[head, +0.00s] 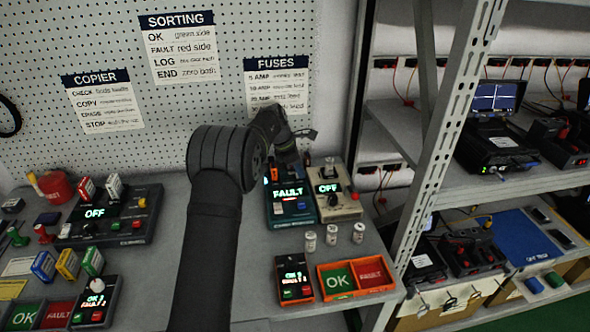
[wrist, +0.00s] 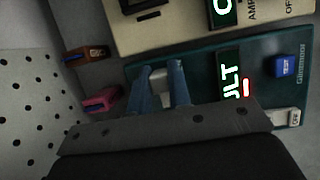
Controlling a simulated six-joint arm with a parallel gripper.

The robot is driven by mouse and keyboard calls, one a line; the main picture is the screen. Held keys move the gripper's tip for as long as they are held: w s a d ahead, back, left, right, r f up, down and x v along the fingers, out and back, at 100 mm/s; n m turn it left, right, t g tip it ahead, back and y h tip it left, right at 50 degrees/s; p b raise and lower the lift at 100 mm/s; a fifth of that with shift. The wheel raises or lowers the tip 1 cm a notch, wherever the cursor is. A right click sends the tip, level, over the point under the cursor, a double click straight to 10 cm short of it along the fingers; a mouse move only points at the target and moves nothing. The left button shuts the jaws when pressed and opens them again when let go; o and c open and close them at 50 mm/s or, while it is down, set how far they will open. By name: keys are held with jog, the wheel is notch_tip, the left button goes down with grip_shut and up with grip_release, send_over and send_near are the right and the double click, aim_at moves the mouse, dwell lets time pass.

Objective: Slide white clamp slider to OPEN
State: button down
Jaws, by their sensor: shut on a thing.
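The teal tester (head: 289,208) stands on the bench in the head view, with FAULT lit on its display. It also fills the middle of the wrist view (wrist: 205,68), turned sideways. The pale clamp slider (wrist: 159,74) is at the tester's end, between my gripper's two blue-grey fingers. My gripper (wrist: 161,86) is shut on the slider, one finger on each side. The slider's lower part and any OPEN marking are hidden. In the head view my arm hides the slider and fingertips.
A cream device (head: 337,200) stands close to the tester's right. Three small vials (head: 332,235) stand in front. An orange tray (head: 357,279) with OK and FAULT sections lies nearer. A metal shelf post (head: 440,140) rises at the right. Pink (wrist: 101,100) and brown (wrist: 86,54) parts lie beside the tester.

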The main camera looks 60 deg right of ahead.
jog(key=c, duration=1.3)
grip_release()
jog(key=shift+s+d, duration=0.15)
jog(key=shift+s, duration=0.05)
jog(key=shift+w, duration=0.1)
jog(key=shift+w+r, duration=0.2)
jog(key=shift+r, duration=0.35)
jog(key=v, duration=1.6)
jog(key=shift+a+r, duration=0.1)
jog(key=shift+a, duration=0.1)
jog(key=shift+s, duration=0.1)
jog(key=x, duration=1.7)
jog(key=shift+a, duration=0.1)
